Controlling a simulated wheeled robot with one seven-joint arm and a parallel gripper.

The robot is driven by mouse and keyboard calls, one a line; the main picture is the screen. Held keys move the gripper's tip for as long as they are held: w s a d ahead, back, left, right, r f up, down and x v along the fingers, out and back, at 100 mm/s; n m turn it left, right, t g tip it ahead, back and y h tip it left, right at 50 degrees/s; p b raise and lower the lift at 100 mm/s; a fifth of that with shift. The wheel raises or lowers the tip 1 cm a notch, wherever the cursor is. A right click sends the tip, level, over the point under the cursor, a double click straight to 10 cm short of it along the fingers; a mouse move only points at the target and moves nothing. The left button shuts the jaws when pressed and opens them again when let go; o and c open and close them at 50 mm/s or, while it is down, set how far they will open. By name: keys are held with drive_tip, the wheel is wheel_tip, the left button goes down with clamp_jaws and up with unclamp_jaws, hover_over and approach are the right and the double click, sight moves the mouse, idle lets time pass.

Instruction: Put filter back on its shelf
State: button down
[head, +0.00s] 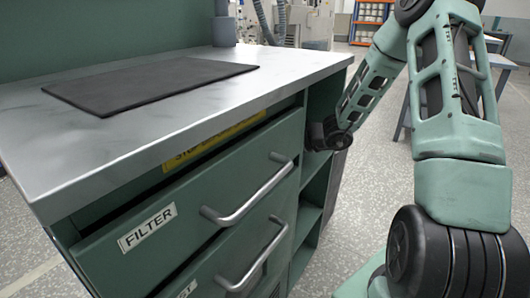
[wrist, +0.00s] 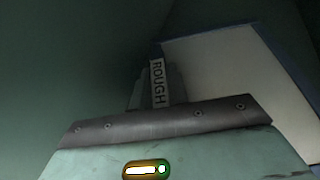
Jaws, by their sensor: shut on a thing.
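The filter (wrist: 225,65) shows in the wrist view as a pale panel with a blue frame. A white label reading ROUGH (wrist: 158,82) stands at its left edge, close to my finger area. My gripper (wrist: 160,88) is shut on the filter; the exact contact is dark and partly hidden by the wrist housing. In the head view my gripper (head: 318,137) is at the open shelf unit (head: 310,215) at the right end of the bench. The filter cannot be made out in the head view.
A steel-topped bench (head: 290,70) carries a dark mat (head: 150,85). Below it is a drawer labelled FILTER (head: 150,228) with a protruding handle (head: 250,193), and another handled drawer (head: 245,262) under that. A yellow sign (head: 200,147) shows above the upper drawer. Speckled floor lies right of the shelves.

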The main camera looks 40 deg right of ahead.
drive_tip(key=c, duration=1.4)
unclamp_jaws()
drive_tip(key=shift+o, duration=0.2)
drive_tip(key=shift+s+d+r, duration=0.1)
drive_tip(key=shift+d+r, duration=0.05)
drive_tip(key=shift+r, duration=0.1)
drive_tip(key=p+v, duration=0.4)
drive_tip(key=v, duration=0.7)
drive_tip(key=shift+s+d+r, duration=0.1)
drive_tip(key=shift+s+r, duration=0.05)
drive_tip(key=shift+s, duration=0.05)
drive_tip(key=shift+d, duration=0.1)
